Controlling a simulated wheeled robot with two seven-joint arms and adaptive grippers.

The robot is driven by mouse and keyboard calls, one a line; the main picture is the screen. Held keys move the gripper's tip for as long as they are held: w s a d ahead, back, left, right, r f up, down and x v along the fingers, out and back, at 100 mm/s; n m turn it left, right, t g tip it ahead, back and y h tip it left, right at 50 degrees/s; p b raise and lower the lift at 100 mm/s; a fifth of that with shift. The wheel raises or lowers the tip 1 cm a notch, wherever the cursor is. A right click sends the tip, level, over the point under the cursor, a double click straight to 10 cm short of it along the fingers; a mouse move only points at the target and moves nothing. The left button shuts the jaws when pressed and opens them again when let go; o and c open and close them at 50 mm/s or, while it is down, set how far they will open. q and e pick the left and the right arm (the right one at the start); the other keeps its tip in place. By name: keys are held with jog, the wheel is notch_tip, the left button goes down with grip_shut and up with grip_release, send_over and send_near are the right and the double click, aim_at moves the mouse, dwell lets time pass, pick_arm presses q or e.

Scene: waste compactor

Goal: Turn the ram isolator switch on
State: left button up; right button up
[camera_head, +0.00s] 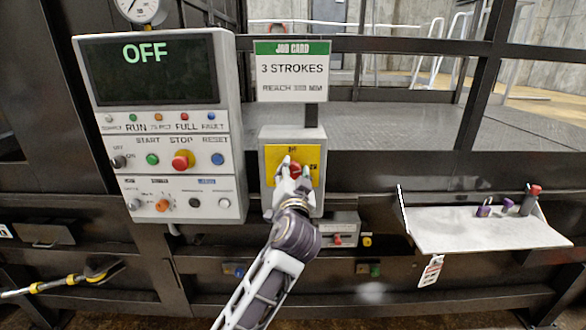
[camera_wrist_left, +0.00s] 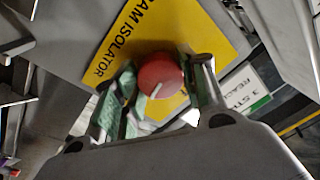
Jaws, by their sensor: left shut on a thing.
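The ram isolator switch is a red round knob (camera_wrist_left: 161,75) with a white pointer line, on a yellow plate (camera_wrist_left: 190,30) lettered "RAM ISOLATOR" in the left wrist view. In the head view the red knob (camera_head: 295,170) shows between my fingers, on the yellow plate (camera_head: 275,157) of a grey box (camera_head: 291,134). My left gripper (camera_head: 294,178) is shut on the knob, one finger on each side; it also shows in the left wrist view (camera_wrist_left: 160,88). The control panel display (camera_head: 150,70) reads "OFF". My right gripper is not in view.
The grey control panel (camera_head: 165,187) with buttons stands left of the isolator box. A "3 STROKES" job card (camera_head: 291,70) is above it. A small box with a red handle (camera_head: 339,238) is below right. A shelf (camera_head: 470,228) holding padlocks is at the right.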

pick_arm(q)
jog(key=shift+m+p, duration=0.65)
jog(key=shift+m, duration=0.65)
jog(key=o, duration=1)
jog(key=shift+o, duration=0.2)
jog(key=shift+s, duration=0.1)
jog(key=s+f, duration=0.1)
jog(key=s, duration=1)
jog(key=shift+s, duration=0.4)
